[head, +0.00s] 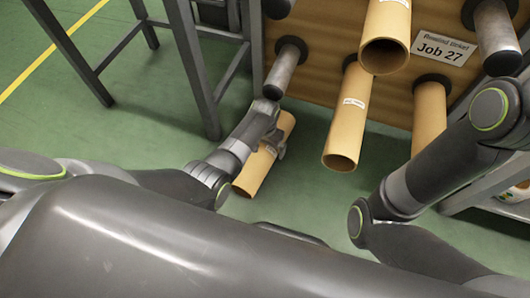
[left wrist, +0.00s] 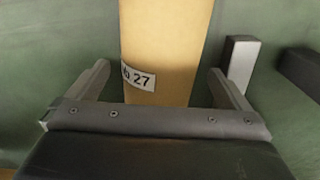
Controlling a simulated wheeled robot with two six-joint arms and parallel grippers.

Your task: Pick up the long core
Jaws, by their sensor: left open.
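A tan cardboard core (head: 251,177) with a white label is below the rack in the head view, over the green floor. I cannot tell its exact height or whether it is the long one. My left gripper (head: 271,147) is at its upper part, with the jaws open. In the left wrist view the core (left wrist: 166,35) runs between the two spread fingers (left wrist: 160,72), with a gap on each side. Its label (left wrist: 138,77) ends in "27". The palm hides its near end. My right arm shows at the right, but its gripper is out of view.
A brown rack board (head: 318,45) with grey pegs holds other tan cores (head: 385,30), (head: 346,115), (head: 429,115) and a "Job 27" sign (head: 442,48). A grey frame leg (head: 195,70) stands left of my left gripper. Green floor (head: 130,125) is open at the left.

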